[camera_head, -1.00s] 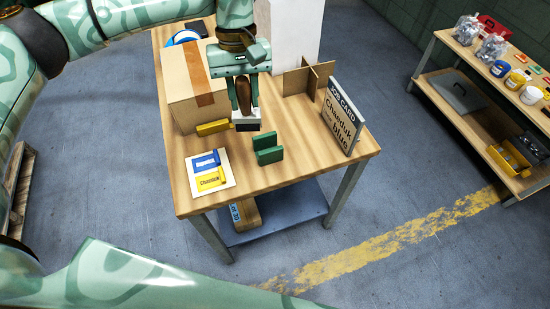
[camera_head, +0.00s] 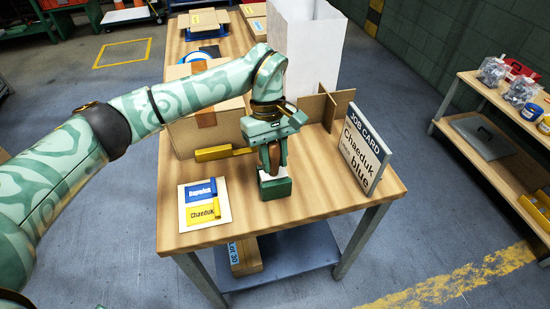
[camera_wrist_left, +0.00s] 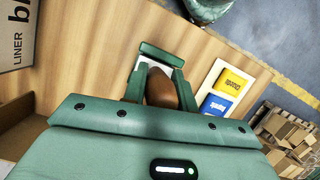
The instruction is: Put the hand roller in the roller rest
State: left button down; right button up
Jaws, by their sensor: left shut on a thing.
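The hand roller has a brown handle (camera_head: 274,154) and a white roller part (camera_head: 272,174) below it. My left gripper (camera_head: 273,152) is shut on the handle, which points up. The green roller rest (camera_head: 276,189) stands on the table directly under the roller. The white part appears at the rest, partly hidden by it; I cannot tell whether it bears on the rest or hangs just above. In the left wrist view the brown handle (camera_wrist_left: 161,88) shows between the fingers, with a green bar of the rest (camera_wrist_left: 162,54) beyond. My right gripper is not in view.
A job card (camera_head: 364,150) stands right of the rest, before a cardboard divider (camera_head: 338,103) and a white box (camera_head: 312,45). A carton (camera_head: 185,135) and a yellow block (camera_head: 213,153) are at left. A white sheet (camera_head: 224,209) carries blue and yellow labels.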

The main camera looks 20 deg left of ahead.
pick_arm(q)
jog(key=c, duration=1.1)
grip_release()
jog(key=shift+r, duration=0.1)
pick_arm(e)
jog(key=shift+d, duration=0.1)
pick_arm(q)
jog(key=p+v, duration=0.3)
jog(key=v, duration=0.9)
jog(key=shift+s, duration=0.1)
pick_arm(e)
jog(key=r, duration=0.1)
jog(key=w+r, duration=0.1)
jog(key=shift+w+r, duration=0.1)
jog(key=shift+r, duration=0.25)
